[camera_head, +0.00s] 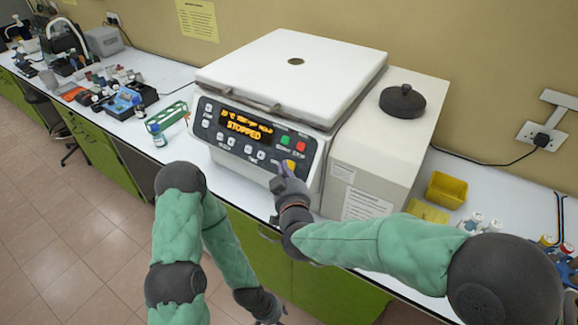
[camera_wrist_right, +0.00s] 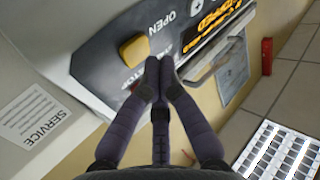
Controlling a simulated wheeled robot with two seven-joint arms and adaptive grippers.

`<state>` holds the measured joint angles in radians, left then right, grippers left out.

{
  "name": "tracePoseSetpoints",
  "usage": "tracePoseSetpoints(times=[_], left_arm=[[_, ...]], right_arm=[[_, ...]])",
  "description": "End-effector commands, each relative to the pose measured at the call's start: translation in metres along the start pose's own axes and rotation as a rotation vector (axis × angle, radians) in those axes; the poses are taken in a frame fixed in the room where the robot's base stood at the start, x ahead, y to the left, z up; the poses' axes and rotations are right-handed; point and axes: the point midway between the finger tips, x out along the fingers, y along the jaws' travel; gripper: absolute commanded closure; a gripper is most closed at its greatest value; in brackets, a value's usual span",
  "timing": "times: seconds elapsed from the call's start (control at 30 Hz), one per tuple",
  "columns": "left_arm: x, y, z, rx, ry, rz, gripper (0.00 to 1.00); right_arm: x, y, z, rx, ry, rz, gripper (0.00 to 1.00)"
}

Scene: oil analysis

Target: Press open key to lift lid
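A white centrifuge (camera_head: 256,100) stands on the bench with its flat lid (camera_head: 292,72) down. Its dark front panel (camera_head: 212,136) has an orange display (camera_head: 246,127) that reads STOPPED. The yellow open key (camera_head: 289,164) is at the panel's lower right; in the right wrist view the yellow key (camera_wrist_right: 134,49) sits beside the word OPEN. My right gripper (camera_head: 281,172) is at the panel just below the key. In the right wrist view its fingertips (camera_wrist_right: 159,68) are together, close beside the key; I cannot tell if they touch it. My left gripper (camera_head: 270,312) hangs low before the green cabinets.
A black round knob (camera_head: 402,101) sits on the centrifuge's right side. A yellow tray (camera_head: 446,189) stands to the right. A green rack (camera_head: 167,116) and a small bottle (camera_head: 157,135) stand to the left, with more bottles further back.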

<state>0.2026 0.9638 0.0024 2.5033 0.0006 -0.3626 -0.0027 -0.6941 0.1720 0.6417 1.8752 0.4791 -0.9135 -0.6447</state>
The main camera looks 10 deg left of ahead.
Motion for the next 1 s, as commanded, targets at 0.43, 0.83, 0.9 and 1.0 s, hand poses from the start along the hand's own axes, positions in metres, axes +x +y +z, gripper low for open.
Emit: tracePoseSetpoints(times=[0.43,0.83,0.9,1.0], left_arm=[[0.0057,-0.002,-0.0002,0.0,0.0,0.0,0.6],[0.0056,-0.002,-0.0002,0.0,0.0,0.0,0.6],[0.0061,-0.0022,-0.0002,0.0,0.0,0.0,0.6],[0.0068,-0.0024,-0.0002,0.0,0.0,0.0,0.6]], right_arm=[[0.006,0.0043,0.0046,0.0,0.0,0.0,1.0],[0.0062,0.0046,0.0044,0.0,0.0,0.0,1.0],[0.0066,0.0049,0.0048,0.0,0.0,0.0,1.0],[0.0073,0.0054,0.0054,0.0,0.0,0.0,1.0]])
